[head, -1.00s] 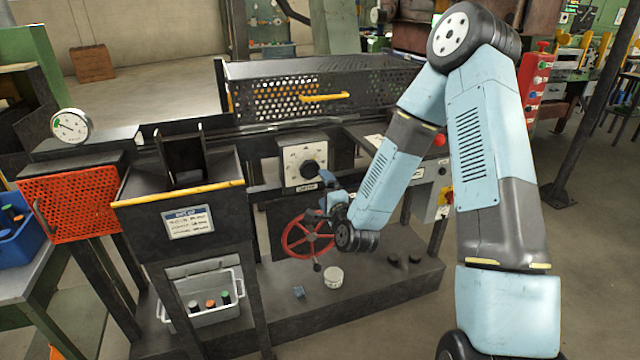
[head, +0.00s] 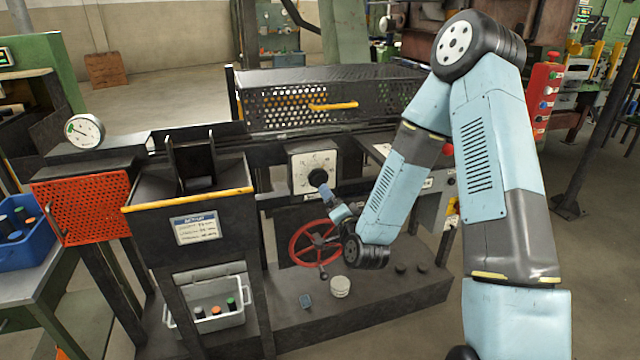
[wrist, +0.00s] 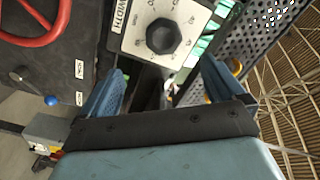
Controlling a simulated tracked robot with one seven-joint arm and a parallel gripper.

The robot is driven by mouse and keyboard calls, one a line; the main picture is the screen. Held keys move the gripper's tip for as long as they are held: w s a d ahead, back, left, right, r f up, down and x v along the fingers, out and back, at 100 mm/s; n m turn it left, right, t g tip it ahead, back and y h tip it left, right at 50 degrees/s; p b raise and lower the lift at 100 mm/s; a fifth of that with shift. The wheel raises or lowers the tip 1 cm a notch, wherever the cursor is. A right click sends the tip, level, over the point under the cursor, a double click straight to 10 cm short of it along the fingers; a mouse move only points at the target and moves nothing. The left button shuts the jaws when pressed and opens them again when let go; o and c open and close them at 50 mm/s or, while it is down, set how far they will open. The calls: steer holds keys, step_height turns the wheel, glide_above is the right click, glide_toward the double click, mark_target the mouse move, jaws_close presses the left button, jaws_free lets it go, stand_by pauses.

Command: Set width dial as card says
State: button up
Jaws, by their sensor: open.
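The width dial (head: 318,177) is a round black knob on a white square plate on the machine front. In the wrist view the dial (wrist: 163,36) shows marks around it and the label WIDTH beside it; the mark values are too small to read. My gripper (head: 328,194) is at the lower right of the plate. In the wrist view my gripper (wrist: 162,72) is open and empty, its fingers apart and the knob lying beyond the gap between them. The card (head: 196,228), white with a blue header, is on the hopper front; its lines are too small to read.
A red handwheel (head: 315,243) is below the dial, also seen in the wrist view (wrist: 38,30). A perforated guard (head: 325,100) with a yellow handle is above. A round gauge (head: 85,131) stands at left. A white round object (head: 340,287) lies on the base ledge.

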mark_target(319, 181)
steer(key=w+a+n, duration=0.1)
steer(key=w+n, duration=0.1)
steer(key=w, duration=0.2)
steer(key=w+a+n, duration=0.1)
steer(key=w+n, duration=0.2)
steer(key=w, duration=0.1)
steer(key=w+a+n, duration=0.2)
steer(key=w, duration=0.3)
steer(key=shift+w+a+n, duration=0.1)
steer(key=shift+n, duration=0.3)
steer(key=c, duration=1)
steer(key=shift+o, duration=0.2)
steer(key=shift+n, duration=0.5)
steer(key=o, duration=1)
steer(key=shift+c, duration=0.2)
